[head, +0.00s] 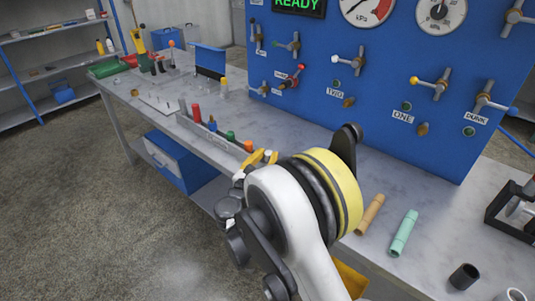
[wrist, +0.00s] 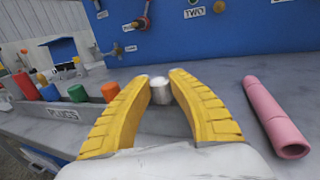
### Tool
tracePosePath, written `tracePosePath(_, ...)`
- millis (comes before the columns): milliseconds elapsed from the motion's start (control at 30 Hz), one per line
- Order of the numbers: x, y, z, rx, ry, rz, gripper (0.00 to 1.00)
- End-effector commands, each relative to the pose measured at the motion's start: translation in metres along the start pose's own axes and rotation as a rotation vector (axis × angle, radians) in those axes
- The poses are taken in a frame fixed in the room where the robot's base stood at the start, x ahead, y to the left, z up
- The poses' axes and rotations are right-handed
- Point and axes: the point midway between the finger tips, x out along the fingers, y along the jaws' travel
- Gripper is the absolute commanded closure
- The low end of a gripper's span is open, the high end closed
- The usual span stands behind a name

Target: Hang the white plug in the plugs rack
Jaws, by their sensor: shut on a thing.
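My gripper shows in the wrist view (wrist: 160,88) with its yellow fingers closed on the white plug (wrist: 159,93), a short pale cylinder between the fingertips. In the head view my gripper (head: 263,157) is partly hidden by my arm, and I cannot make out the plug there. The plugs rack (head: 205,134) is a long grey holder on the bench, labelled PLUGS in the wrist view (wrist: 65,114). It holds red (head: 196,113), blue (head: 212,123), green (head: 231,136) and orange (head: 248,146) plugs in a row. My gripper is close to its orange-plug end.
A pink tube (wrist: 275,117) lies on the bench right of my gripper. Tan (head: 370,214) and mint (head: 404,233) tubes lie nearer the right. A blue panel (head: 385,75) with valves and gauges stands behind. A blue cabinet (head: 182,162) sits under the bench.

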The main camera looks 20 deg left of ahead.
Motion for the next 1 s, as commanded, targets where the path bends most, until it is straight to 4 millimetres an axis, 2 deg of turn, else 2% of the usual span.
tracePosePath(67,0.000,0.000,-0.002,0.000,0.000,0.000,1.00)
tracePosePath(100,0.000,0.000,-0.002,0.000,0.000,0.000,0.68)
tracePosePath(133,0.000,0.000,-0.002,0.000,0.000,0.000,0.59)
tracePosePath(167,0.000,0.000,-0.002,0.000,0.000,0.000,0.54)
tracePosePath(433,-0.001,0.000,-0.002,0.000,0.000,0.000,0.54)
tracePosePath(567,-0.010,0.001,-0.002,0.000,0.000,0.002,0.54)
tracePosePath(1000,-0.099,0.001,-0.002,0.000,0.000,0.002,0.54)
